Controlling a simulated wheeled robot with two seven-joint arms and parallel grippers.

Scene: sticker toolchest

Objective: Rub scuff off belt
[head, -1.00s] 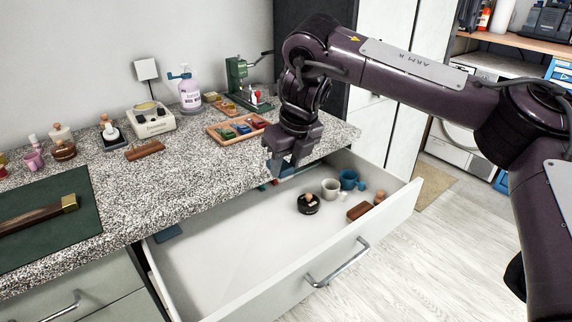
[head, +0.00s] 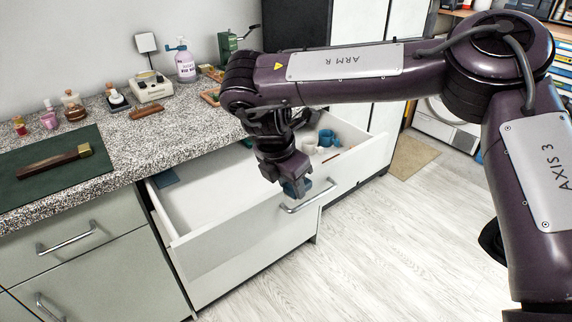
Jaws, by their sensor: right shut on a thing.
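The belt (head: 52,163) is a dark brown strap with a brass-coloured end at its right. It lies flat on a green mat (head: 97,158) at the left of the counter. No scuff can be made out on it at this size. My left gripper is out of view.
The open drawer (head: 225,240) juts out below the speckled counter (head: 185,130); it holds grey and blue cups (head: 326,138). A brown block (head: 147,112), a cream device (head: 151,88) and several bottles stand behind the mat. The counter between mat and drawer is clear.

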